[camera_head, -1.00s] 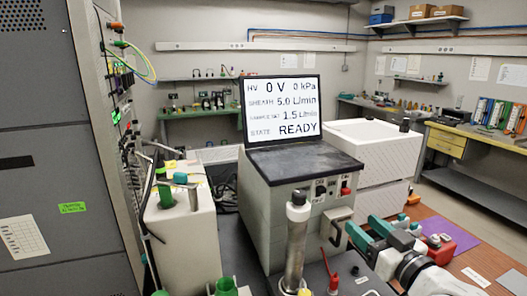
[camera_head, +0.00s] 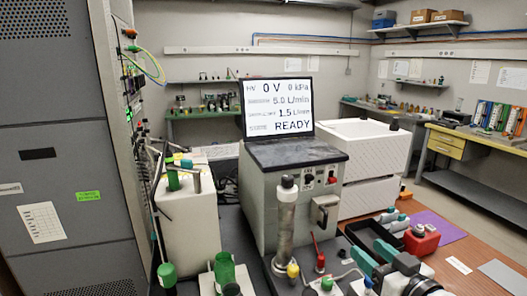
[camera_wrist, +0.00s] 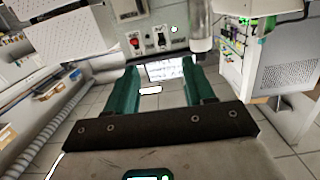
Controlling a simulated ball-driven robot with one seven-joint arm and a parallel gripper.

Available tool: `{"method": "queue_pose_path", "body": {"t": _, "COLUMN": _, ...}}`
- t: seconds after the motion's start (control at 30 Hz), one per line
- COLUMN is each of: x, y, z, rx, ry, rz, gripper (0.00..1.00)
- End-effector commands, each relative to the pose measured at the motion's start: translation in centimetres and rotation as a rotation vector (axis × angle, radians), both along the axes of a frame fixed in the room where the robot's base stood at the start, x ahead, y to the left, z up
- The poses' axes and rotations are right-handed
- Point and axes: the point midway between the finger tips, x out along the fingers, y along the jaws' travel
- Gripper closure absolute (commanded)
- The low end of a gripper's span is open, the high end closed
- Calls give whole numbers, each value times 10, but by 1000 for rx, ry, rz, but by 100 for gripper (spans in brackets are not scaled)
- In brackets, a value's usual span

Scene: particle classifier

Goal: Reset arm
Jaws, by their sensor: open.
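My gripper (camera_head: 367,249) is at the lower right of the head view, low in front of the grey classifier unit and near a black tray. Its two teal fingers are apart. In the wrist view my gripper (camera_wrist: 163,82) shows both fingers spread, with nothing between them but a white screen and floor seen beyond. The rest of my arm is mostly cut off by the frame edge.
The classifier unit (camera_head: 262,205) carries a screen (camera_head: 279,108) reading READY. A metal cylinder (camera_head: 285,230) stands before it. A black tray (camera_head: 352,232) and a red box (camera_head: 421,241) lie near my gripper. A green cup (camera_head: 224,270) stands at the front.

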Motion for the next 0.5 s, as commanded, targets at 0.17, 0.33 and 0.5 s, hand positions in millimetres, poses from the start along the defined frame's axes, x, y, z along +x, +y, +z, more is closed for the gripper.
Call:
{"method": "queue_pose_path", "body": {"t": 0.17, "x": -18, "y": 2, "z": -36, "rx": -11, "ry": 107, "rz": -4, "gripper": 47}}
{"method": "queue_pose_path", "body": {"t": 0.33, "x": -46, "y": 3, "z": -82, "rx": -27, "ry": 253, "rz": -14, "gripper": 47}}
{"method": "queue_pose_path", "body": {"t": 0.5, "x": -95, "y": 1, "z": -144, "rx": -53, "ry": 469, "rz": -38, "gripper": 47}}
